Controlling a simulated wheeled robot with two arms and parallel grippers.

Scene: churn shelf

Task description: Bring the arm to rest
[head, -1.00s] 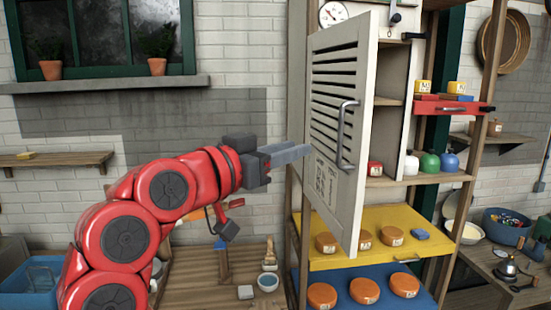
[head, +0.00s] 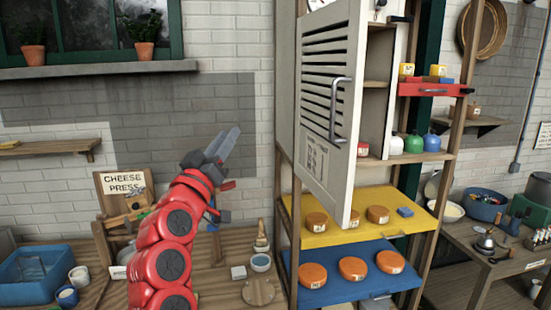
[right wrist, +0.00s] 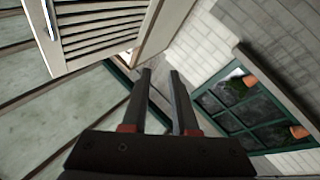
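My right arm is red and rises from the bottom of the head view, left of the shelf. Its right gripper (head: 222,146) points up and slightly right in front of the brick wall, apart from the cabinet. In the right wrist view the two dark fingers of the right gripper (right wrist: 160,72) stand apart with nothing between them. The white slatted door (head: 325,120), with a metal handle (head: 337,110), stands swung open on the shelf unit. It also shows at the upper left of the right wrist view (right wrist: 100,30). My left gripper is not in view.
A yellow shelf (head: 330,233) and a blue shelf (head: 345,288) hold orange cheese rounds. A red drawer (head: 430,90) is at the upper right. A wooden bench (head: 225,280) with a cheese press sign (head: 122,183) and a blue tub (head: 35,275) lie below. The wall left of the door is clear.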

